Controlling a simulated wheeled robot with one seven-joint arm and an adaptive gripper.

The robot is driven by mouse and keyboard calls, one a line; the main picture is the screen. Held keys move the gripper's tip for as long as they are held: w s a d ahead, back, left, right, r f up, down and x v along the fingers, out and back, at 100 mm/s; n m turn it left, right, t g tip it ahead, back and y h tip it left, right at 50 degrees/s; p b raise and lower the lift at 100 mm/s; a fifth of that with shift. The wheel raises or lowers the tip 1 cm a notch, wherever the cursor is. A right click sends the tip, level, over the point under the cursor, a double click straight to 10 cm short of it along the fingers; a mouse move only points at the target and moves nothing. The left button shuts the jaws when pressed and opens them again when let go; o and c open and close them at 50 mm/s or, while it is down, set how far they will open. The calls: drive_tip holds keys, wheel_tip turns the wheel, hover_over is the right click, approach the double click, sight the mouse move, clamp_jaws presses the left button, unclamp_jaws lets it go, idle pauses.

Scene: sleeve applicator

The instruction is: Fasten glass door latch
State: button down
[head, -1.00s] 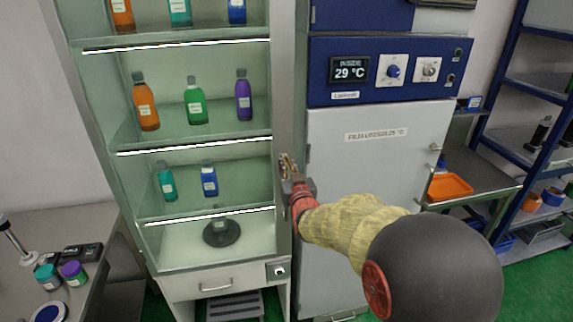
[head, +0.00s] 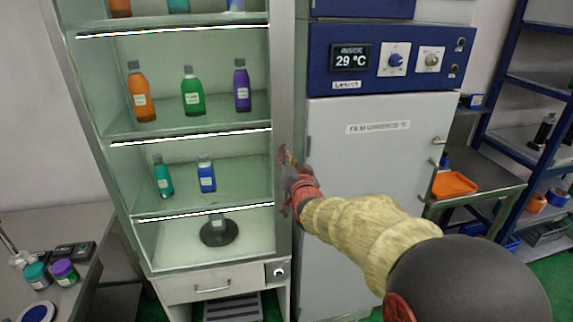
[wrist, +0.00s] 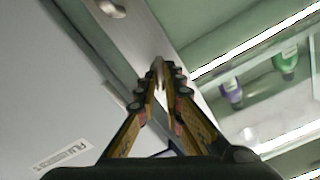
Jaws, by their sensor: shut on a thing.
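The glass-fronted cabinet (head: 205,150) stands on the left, its shelves seen through greenish glass. Its pale upright edge (head: 286,100) runs along the right side and also shows in the wrist view (wrist: 135,35). My gripper (head: 284,155) is at this edge, about level with the lower shelves. In the wrist view my gripper (wrist: 159,75) has its fingertips drawn together on a small pale piece at the edge, which seems to be the latch. The fingers hide most of that piece, so its position cannot be told. The glass door looks closed.
A grey oven-like unit (head: 370,190) with a blue control panel stands close on the right. Several bottles, including a green one (head: 193,95), stand inside the cabinet. A metal side table (head: 500,180) with an orange tray and a bench (head: 50,220) flank the area.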

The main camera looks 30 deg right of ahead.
drive_tip(key=m+b, duration=0.1)
drive_tip(key=m, duration=0.1)
drive_tip(key=m+b, duration=0.3)
drive_tip(key=m, duration=0.1)
drive_tip(key=shift+d+f+m, duration=0.1)
drive_tip(key=shift+f+m, duration=0.15)
drive_tip(key=shift+m, duration=0.05)
drive_tip(key=m+b, duration=0.2)
drive_tip(key=m, duration=0.3)
drive_tip(key=shift+b, duration=0.3)
drive_tip(key=shift+m, duration=0.3)
drive_tip(key=c, duration=2)
unclamp_jaws()
drive_tip(key=shift+o, duration=0.4)
drive_tip(key=v, duration=1.2)
